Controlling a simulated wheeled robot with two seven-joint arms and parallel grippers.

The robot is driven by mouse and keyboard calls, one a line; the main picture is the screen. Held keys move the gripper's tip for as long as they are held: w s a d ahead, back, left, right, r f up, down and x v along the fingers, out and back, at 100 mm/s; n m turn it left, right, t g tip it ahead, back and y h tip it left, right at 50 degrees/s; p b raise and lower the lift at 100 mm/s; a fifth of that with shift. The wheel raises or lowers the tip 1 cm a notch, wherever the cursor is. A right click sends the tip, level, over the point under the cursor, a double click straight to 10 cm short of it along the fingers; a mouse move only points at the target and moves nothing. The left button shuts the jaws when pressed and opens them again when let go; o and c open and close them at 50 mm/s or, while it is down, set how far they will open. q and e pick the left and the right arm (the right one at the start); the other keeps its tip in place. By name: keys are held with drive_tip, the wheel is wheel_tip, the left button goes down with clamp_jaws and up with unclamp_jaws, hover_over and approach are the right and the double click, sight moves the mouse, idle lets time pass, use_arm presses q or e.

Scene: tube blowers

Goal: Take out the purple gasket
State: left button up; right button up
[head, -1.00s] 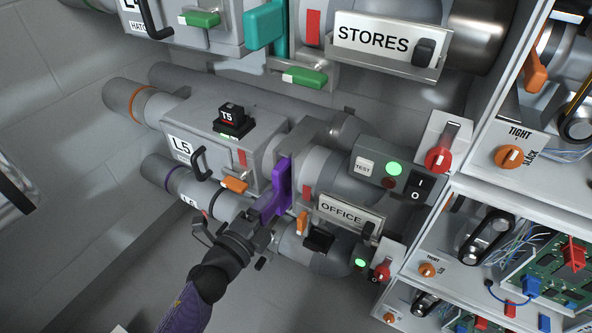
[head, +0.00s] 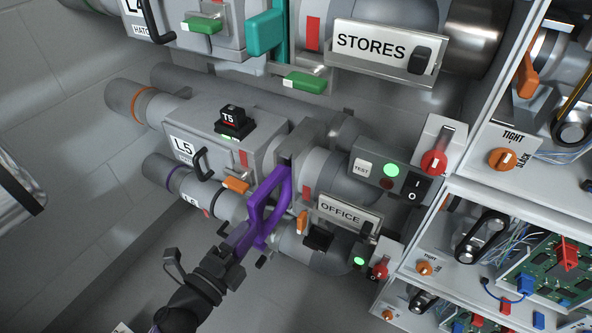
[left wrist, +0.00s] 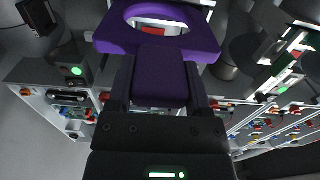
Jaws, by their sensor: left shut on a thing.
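The purple gasket (head: 266,207) is a flat plate with an oval opening and a tab. My left gripper (head: 240,237) is shut on its tab and holds it tilted in front of the L5 tube (head: 340,181). In the left wrist view the gasket (left wrist: 160,80) sits between the two fingers (left wrist: 160,95), its oval opening beyond them. The slot (head: 294,146) between the L5 housing and the tube shows grey at its top. The gasket hides the lower part, so I cannot tell if its far edge is clear of the slot. My right gripper is not in view.
The L5 housing (head: 222,146) has a black handle, an orange latch (head: 236,184) and a T5 block (head: 233,119). The OFFICE sign (head: 348,214) and the L6 tube (head: 193,196) are close to the gasket. Open floor (head: 110,290) lies at lower left.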

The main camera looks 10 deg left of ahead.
use_arm(q)
drive_tip(key=shift+s, duration=0.1)
drive_tip(key=shift+p+v, duration=0.3)
drive_tip(key=shift+v, duration=3.6)
